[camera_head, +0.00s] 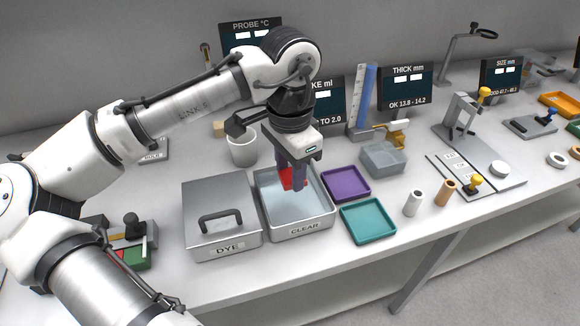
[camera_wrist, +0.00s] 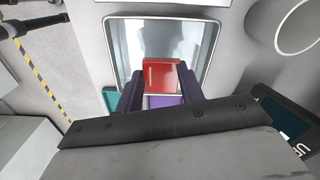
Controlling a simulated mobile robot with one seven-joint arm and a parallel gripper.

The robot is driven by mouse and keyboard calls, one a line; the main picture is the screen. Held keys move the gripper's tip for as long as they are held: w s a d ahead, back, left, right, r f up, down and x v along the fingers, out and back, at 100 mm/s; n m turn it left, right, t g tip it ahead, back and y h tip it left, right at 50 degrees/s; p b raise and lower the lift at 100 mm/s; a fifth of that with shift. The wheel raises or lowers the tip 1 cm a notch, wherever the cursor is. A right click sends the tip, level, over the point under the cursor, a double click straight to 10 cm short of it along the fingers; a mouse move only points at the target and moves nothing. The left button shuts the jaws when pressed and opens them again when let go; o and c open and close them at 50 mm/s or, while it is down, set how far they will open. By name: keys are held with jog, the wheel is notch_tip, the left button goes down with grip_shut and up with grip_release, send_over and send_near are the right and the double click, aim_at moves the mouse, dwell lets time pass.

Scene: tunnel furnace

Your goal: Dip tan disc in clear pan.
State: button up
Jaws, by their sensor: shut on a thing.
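The clear pan (camera_head: 299,231), labelled CLEAR, is an open grey metal tray with a pale bluish inside. My gripper (camera_head: 292,184) points down over it, shut on a red block (camera_head: 285,178). In the wrist view, the red block (camera_wrist: 162,76) sits between my dark purple fingers (camera_wrist: 161,82), with the pan (camera_wrist: 203,60) around it. I cannot tell whether the block touches the pan's contents. I cannot pick out a tan disc for certain. A tan upright cylinder (camera_head: 445,193) stands right of the pans, and a small tan block (camera_head: 218,128) lies behind a white cup.
The lidded DYE pan (camera_head: 222,215) adjoins the clear pan's left side. The white cup (camera_head: 242,150) stands behind. Purple (camera_head: 345,184) and teal (camera_head: 368,221) trays lie to the right, with a grey box (camera_head: 384,159) and a white cylinder (camera_head: 413,203) beyond. Display panels line the back.

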aim_at(290, 177)
jog(key=shift+f+b, duration=1.55)
jog(key=shift+f, duration=1.5)
jog(key=shift+r, duration=0.1)
notch_tip(290, 177, up, 10)
jog(key=p, duration=1)
